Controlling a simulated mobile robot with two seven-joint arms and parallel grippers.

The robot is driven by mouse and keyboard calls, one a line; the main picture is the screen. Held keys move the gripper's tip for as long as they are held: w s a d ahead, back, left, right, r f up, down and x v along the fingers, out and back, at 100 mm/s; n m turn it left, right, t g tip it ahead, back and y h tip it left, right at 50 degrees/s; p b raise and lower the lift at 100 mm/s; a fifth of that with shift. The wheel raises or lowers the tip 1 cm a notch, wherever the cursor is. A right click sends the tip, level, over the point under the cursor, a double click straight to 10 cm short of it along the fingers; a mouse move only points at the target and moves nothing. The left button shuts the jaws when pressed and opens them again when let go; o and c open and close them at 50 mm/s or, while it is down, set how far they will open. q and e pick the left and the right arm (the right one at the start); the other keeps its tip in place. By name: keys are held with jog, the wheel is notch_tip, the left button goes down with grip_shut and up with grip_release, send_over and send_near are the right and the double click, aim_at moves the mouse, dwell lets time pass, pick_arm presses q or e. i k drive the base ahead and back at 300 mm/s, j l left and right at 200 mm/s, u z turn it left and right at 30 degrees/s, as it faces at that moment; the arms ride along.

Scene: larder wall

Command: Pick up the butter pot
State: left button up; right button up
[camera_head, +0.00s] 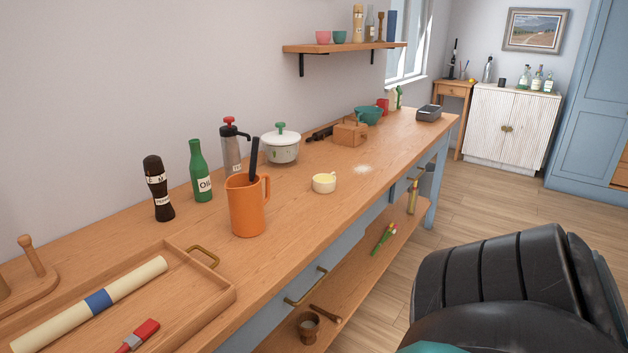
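A small cream pot (324,183) with a pale yellow filling stands upright on the long wooden counter. It has a little handle on its right side, and I take it to be the butter pot. It stands to the right of an orange jug (246,207) with a dark handle sticking out of it. Nothing touches the pot, and it is in plain sight. Neither of my grippers shows in the head view.
A white lidded pot (281,147), a green bottle (201,175) and a dark mill (158,190) stand behind. A wooden tray (208,300) holds a rolling pin.

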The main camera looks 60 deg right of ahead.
aim_at(323, 183)
jog(key=k+l+u, duration=0.15)
jog(key=l, duration=0.3)
jog(key=l+u, duration=0.15)
jog(key=l, duration=0.3)
jog(key=k+l, duration=0.1)
jog(key=l, duration=0.25)
jog(key=k+l, duration=0.1)
jog(key=l, duration=0.25)
jog(key=k+l+u, duration=0.1)
jog(key=l, duration=0.3)
jog(key=k+l, duration=0.15)
jog(key=l, duration=0.2)
jog(key=k+l, duration=0.1)
jog(key=l, duration=0.25)
